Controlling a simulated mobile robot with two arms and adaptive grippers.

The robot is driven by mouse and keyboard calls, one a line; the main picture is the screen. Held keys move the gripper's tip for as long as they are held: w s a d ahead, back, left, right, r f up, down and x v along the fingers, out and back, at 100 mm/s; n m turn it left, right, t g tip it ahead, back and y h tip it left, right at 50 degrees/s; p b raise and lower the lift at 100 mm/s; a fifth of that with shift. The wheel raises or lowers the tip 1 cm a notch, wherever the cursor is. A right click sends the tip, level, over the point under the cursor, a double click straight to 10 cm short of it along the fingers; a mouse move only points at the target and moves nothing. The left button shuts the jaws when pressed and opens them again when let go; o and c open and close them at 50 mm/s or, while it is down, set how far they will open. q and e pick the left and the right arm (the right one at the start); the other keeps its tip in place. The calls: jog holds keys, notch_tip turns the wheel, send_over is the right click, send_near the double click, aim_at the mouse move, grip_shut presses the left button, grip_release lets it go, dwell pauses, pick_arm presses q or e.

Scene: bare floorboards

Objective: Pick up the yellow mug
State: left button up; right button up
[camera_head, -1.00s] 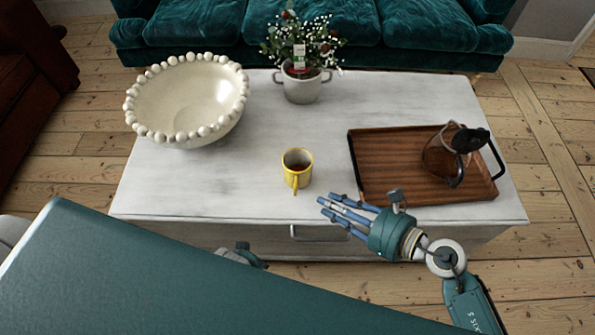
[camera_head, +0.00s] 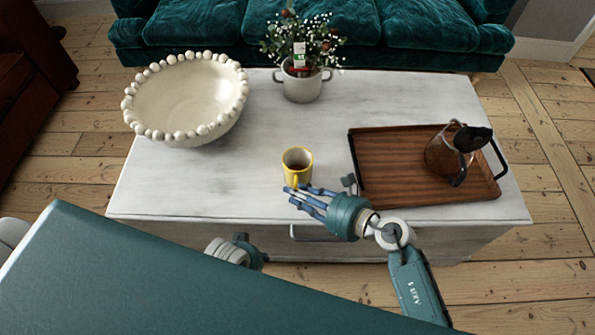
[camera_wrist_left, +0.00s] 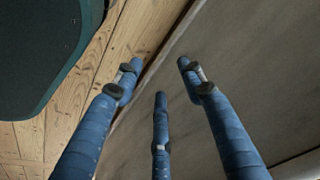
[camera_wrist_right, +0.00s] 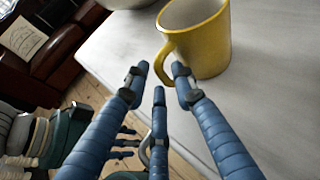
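The yellow mug (camera_head: 297,166) stands upright on the white table (camera_head: 250,180), with dark contents inside. It also shows in the right wrist view (camera_wrist_right: 203,45), its handle pointing toward my right gripper's fingers. My right gripper (camera_head: 306,198) is open with blue fingers spread, just in front of the mug. In the right wrist view (camera_wrist_right: 158,85) the fingertips are close to the handle; I cannot tell whether they touch it. My left gripper (camera_wrist_left: 157,85) is open and empty, low beside the table's front. In the head view it is mostly hidden by my own body.
A brown wooden tray (camera_head: 400,192) with a glass pitcher (camera_head: 440,158) is on the table's right. A white beaded bowl (camera_head: 185,105) stands at the left and a potted plant (camera_head: 302,85) at the back. The table between bowl and mug is clear. A teal sofa (camera_head: 310,35) is behind.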

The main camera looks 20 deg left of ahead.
grip_shut()
jog(key=shift+r, duration=0.3)
jog(key=shift+r+p, duration=0.5)
jog(key=shift+r, duration=0.45)
pick_arm(q)
jog(key=s+f+p, duration=0.2)
jog(key=s+f, duration=0.3)
jog(key=f, duration=0.5)
jog(key=shift+s+a+f+g+p, duration=0.2)
jog(key=shift+s+a+g+p, duration=0.1)
jog(key=shift+s+a+g, duration=0.1)
pick_arm(e)
notch_tip(320, 180, up, 8)
jog(key=shift+f, duration=0.15)
